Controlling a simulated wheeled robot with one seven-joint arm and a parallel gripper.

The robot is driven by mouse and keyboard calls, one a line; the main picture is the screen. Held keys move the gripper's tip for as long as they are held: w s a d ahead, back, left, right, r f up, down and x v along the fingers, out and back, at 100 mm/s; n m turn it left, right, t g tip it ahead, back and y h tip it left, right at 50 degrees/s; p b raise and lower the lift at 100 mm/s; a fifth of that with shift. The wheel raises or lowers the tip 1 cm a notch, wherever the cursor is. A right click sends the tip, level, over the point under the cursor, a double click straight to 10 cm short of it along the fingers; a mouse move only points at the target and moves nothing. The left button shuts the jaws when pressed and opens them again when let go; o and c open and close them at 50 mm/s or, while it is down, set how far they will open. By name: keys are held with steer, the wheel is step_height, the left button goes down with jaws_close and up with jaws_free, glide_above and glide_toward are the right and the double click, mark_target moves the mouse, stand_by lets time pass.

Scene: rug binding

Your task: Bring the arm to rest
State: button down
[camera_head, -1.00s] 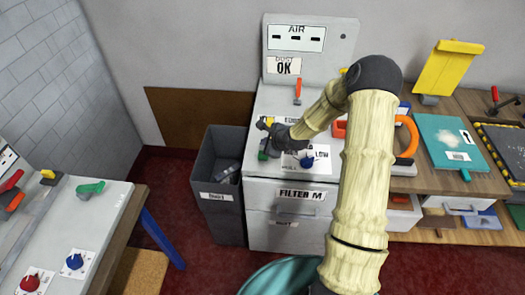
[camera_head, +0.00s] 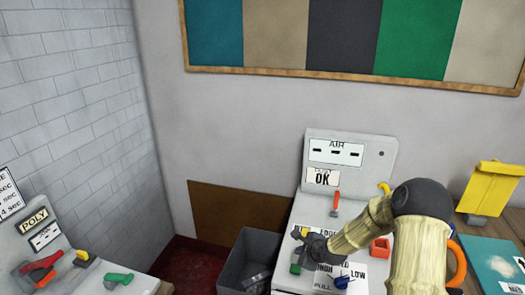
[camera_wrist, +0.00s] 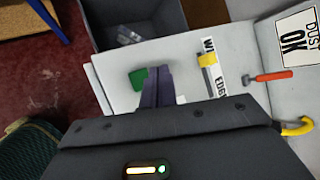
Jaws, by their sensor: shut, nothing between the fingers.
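My gripper (camera_head: 308,238) is at the end of my bent, pale arm, over the left part of the white machine top (camera_head: 309,210). In the wrist view my gripper (camera_wrist: 157,72) shows its dark fingers pressed together, with nothing between them. A green knob (camera_wrist: 138,78) is just left of the fingers, and a yellow-topped lever (camera_wrist: 209,60) is to their right. The green knob also shows below the gripper in the head view (camera_head: 295,268). I cannot tell how far the fingers are above the machine top.
A grey bin (camera_head: 243,262) stands left of the machine. The machine carries an orange-red lever (camera_head: 336,203), a blue knob (camera_head: 342,282) and an upright AIR panel (camera_head: 375,160). A yellow stand (camera_head: 490,190) is at the right. Another control panel (camera_head: 60,270) is at lower left.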

steer(key=s+r+n+g+h, duration=0.1)
steer(key=s+r+n+g, duration=0.1)
steer(key=s+r+n, duration=0.2)
steer(key=s+r+n+g+h, duration=0.1)
steer(key=s+r+n, duration=0.4)
steer(key=s+n, duration=0.5)
steer(key=s+r+n+g+h, duration=0.1)
steer(key=s+r+n, duration=0.4)
steer(key=s, duration=0.9)
steer(key=n+g, duration=0.1)
steer(key=n, duration=0.1)
steer(key=shift+a+n+g+h, duration=0.25)
steer(key=shift+n+g+h, duration=0.05)
steer(key=shift+s+r, duration=0.1)
steer(key=shift+r, duration=0.05)
